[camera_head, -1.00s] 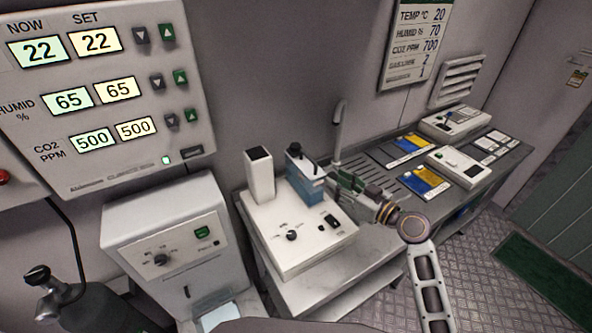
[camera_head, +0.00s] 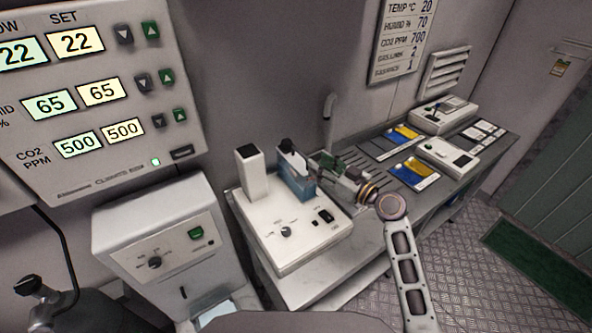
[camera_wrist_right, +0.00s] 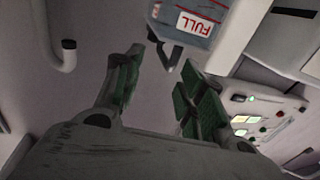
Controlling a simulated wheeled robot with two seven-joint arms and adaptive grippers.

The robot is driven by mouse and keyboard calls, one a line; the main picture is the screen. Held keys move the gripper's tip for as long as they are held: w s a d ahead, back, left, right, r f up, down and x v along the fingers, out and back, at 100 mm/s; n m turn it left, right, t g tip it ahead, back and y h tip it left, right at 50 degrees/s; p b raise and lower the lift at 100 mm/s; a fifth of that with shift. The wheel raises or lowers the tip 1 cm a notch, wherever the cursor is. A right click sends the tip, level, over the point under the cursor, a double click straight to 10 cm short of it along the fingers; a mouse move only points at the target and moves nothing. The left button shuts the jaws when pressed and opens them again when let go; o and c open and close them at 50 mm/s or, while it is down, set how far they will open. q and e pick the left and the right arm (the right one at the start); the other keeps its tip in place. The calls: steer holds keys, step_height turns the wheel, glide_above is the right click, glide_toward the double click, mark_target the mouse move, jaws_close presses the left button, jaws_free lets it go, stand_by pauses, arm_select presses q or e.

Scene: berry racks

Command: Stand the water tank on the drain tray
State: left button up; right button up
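The water tank (camera_head: 299,184) is a translucent blue box with a dark cap on top. It sits on the white machine (camera_head: 262,228), beside its white post. In the right wrist view the tank (camera_wrist_right: 203,8) shows at the top, with a red FULL label. My right gripper (camera_head: 318,163) is just right of the tank near its upper part. In the wrist view its green-padded fingers (camera_wrist_right: 165,68) are apart, with the dark cap just beyond the tips. The grooved drain tray (camera_head: 364,164) lies on the bench, partly hidden by my arm. My left gripper is out of view.
A grey tap (camera_head: 329,120) rises behind the drain tray. Blue-and-yellow cards (camera_head: 413,174) and white devices (camera_head: 448,153) occupy the bench to the right. Another white machine (camera_head: 160,245) stands at left, below the climate panel (camera_head: 95,110).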

mark_target(296, 148)
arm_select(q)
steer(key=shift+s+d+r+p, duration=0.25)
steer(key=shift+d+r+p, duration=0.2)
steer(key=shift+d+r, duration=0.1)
arm_select(e)
steer(key=shift+x, duration=2.7)
steer(key=shift+p+x, duration=0.45)
steer(key=shift+x, duration=1.6)
steer(key=shift+w+a, duration=0.45)
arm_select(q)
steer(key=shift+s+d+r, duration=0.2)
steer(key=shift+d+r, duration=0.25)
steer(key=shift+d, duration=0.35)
arm_select(e)
steer(key=shift+c, duration=0.4)
